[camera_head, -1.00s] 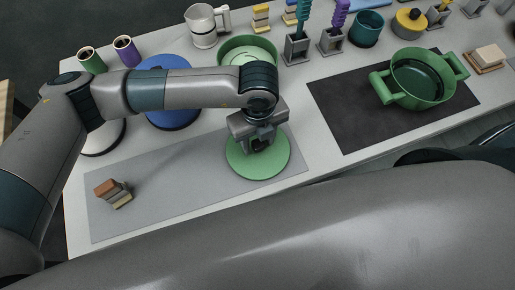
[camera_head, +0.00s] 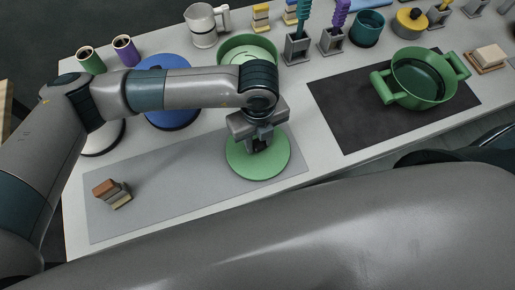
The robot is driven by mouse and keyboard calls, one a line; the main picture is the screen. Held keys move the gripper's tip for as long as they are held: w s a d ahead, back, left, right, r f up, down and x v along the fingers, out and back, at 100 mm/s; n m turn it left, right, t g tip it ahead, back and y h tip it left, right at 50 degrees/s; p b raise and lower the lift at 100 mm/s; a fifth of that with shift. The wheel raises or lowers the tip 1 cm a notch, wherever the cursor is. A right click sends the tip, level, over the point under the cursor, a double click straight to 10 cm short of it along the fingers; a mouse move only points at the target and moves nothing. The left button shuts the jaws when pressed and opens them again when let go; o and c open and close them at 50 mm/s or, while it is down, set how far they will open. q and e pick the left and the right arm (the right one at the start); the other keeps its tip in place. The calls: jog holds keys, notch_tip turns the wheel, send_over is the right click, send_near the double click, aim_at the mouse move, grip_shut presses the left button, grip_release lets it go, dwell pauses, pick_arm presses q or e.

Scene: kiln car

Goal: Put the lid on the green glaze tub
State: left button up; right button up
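A flat round green lid (camera_head: 271,171) lies on the light grey mat at the front middle. My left gripper (camera_head: 258,146) points down over the lid's middle. Its fingers hide the lid's centre, so I cannot tell if they are open or closed on a knob. A green tub with two side handles (camera_head: 409,97) stands open and upright on the dark mat at the right. A second round green vessel (camera_head: 227,47) with a paler inside stands behind my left wrist, partly hidden. My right gripper is out of view.
The grey mat (camera_head: 180,190) holds a small stack of blocks (camera_head: 113,193) at its left. A blue disc (camera_head: 172,117) lies behind my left forearm. The dark mat (camera_head: 348,118) has bare room left of the tub. Brush holders (camera_head: 297,48) and a teal cup (camera_head: 366,28) stand behind.

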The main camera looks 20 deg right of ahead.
aim_at(258, 143)
pick_arm(q)
grip_shut()
jog(key=shift+r, duration=0.45)
dwell(0.5)
jog(key=shift+r+p, duration=0.8)
jog(key=shift+r, duration=0.85)
